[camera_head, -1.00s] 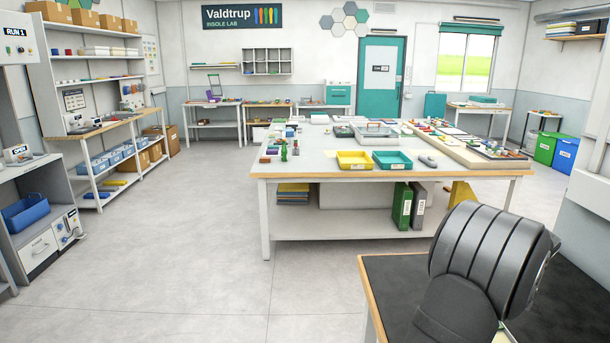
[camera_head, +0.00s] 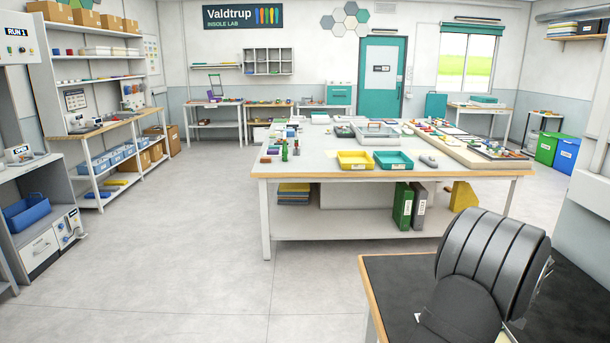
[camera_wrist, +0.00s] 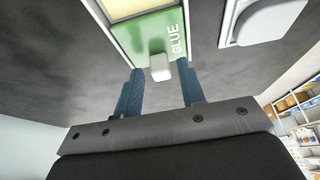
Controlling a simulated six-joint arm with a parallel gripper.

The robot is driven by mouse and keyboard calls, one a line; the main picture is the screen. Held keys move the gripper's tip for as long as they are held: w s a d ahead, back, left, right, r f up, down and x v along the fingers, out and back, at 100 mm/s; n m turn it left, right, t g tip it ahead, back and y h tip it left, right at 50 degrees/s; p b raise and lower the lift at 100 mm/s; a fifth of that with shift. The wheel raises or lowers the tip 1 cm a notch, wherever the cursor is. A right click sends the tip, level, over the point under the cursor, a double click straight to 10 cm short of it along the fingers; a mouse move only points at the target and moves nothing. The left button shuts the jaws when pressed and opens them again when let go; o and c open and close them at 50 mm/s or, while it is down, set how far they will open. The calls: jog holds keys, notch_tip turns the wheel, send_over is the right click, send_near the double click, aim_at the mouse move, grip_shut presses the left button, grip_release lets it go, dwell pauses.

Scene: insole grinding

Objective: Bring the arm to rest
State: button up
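My arm shows as a black ridged link over the dark bench top (camera_head: 405,285) at the lower right of the head view; my gripper is not seen there. In the wrist view, my gripper (camera_wrist: 160,72) has two blue fingers held well apart, with nothing clamped between them. A green item marked GLUE (camera_wrist: 148,38), with a pale upper part, lies beyond the fingertips over a dark surface. Its small white end piece appears between the fingertips, and I see no finger pressing on it. How far it is from the fingers is unclear.
A pale rounded item (camera_wrist: 268,20) is at the wrist view's upper right. In the head view, a large worktable (camera_head: 300,165) holds a yellow tray (camera_head: 355,160) and a teal tray (camera_head: 393,160). Shelves line the left wall. The grey floor (camera_head: 180,240) is clear.

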jog(key=shift+f, duration=0.5)
jog(key=shift+s, duration=0.25)
